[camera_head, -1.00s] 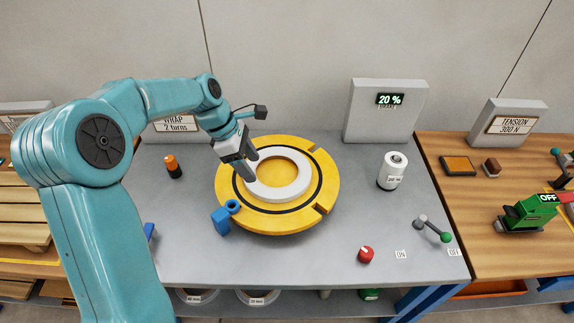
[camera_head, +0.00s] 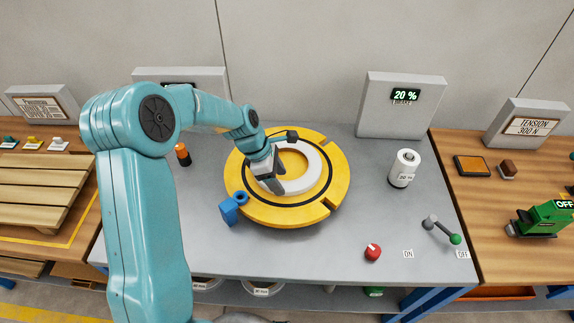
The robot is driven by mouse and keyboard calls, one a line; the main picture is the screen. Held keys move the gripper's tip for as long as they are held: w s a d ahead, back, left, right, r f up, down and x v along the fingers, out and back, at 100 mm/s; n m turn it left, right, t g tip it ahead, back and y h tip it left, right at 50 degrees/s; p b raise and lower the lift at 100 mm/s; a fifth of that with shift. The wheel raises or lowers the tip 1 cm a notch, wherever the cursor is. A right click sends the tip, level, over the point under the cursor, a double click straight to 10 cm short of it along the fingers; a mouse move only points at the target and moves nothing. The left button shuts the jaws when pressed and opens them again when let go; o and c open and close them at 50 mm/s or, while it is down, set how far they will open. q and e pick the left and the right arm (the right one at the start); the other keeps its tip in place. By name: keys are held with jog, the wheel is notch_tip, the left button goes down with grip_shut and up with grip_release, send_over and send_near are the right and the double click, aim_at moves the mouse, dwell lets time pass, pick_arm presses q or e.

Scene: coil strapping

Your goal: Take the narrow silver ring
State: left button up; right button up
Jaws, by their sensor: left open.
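A pale, whitish-silver ring (camera_head: 314,172) lies flat on the round yellow turntable (camera_head: 337,189) in the middle of the grey table. My left gripper (camera_head: 279,187) is open, pointing down over the ring's left part. Its fingers and wrist hide some of the ring, and I cannot tell whether they touch it. On the shelf under the table, two pale round rings with labels show partly, one left (camera_head: 205,284) and one right (camera_head: 262,288). I cannot tell for sure which ring is the narrow silver one. My right gripper is not in view.
A blue clamp (camera_head: 229,210) stands at the turntable's left front. A white roll (camera_head: 404,168), a red knob (camera_head: 373,252) and a green-tipped lever (camera_head: 441,229) are to the right. An orange-topped bottle (camera_head: 183,154) stands behind my arm. The table's front middle is clear.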

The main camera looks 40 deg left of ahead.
aim_at(286, 187)
pick_arm(q)
jog(key=x, duration=0.3)
jog(key=shift+f, duration=0.2)
jog(key=shift+w, duration=0.1)
grip_shut()
jog(key=shift+w+r, duration=0.1)
jog(key=shift+r, duration=0.5)
notch_tip(286, 187, up, 19)
jog(key=shift+f+p, duration=0.2)
jog(key=shift+p, duration=0.15)
